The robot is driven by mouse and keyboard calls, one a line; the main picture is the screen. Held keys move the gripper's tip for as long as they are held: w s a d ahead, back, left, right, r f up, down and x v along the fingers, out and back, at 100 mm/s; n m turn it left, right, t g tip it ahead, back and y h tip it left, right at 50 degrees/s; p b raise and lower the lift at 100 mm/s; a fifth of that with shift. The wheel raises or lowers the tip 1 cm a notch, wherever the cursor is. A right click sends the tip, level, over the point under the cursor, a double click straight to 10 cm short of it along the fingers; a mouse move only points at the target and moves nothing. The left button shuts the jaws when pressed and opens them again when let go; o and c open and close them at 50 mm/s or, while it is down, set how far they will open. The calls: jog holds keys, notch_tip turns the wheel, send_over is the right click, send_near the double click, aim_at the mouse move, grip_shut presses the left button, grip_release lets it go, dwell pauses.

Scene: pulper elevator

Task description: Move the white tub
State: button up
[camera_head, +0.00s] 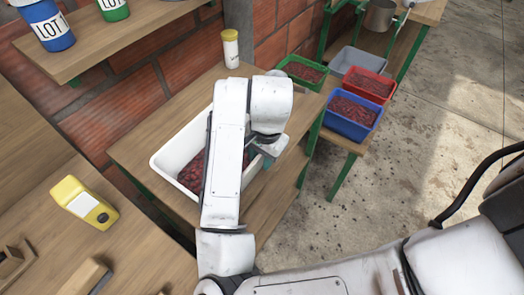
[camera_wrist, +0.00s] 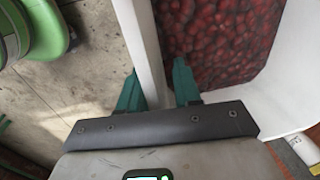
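The white tub (camera_head: 168,157) stands on a wooden table and holds dark red cherries; my arm hides part of it in the head view. In the wrist view the tub's side wall (camera_wrist: 146,50) runs between the two teal fingers of my gripper (camera_wrist: 156,78). One finger is on the outside, over the floor side, and the other is on the inside, over the cherries. A small gap shows between the inner finger and the wall, so my gripper looks open around the rim. In the head view the fingers are mostly hidden by my wrist.
A white jar with a yellow lid (camera_head: 230,48) stands at the table's back. Green (camera_head: 303,70), red (camera_head: 370,86), blue (camera_head: 352,116) and grey (camera_head: 357,61) crates stand to the right. A yellow device (camera_head: 84,202) lies on the left bench. Concrete floor is free at right.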

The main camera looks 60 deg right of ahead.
grip_shut()
dwell(0.3)
dwell(1.2)
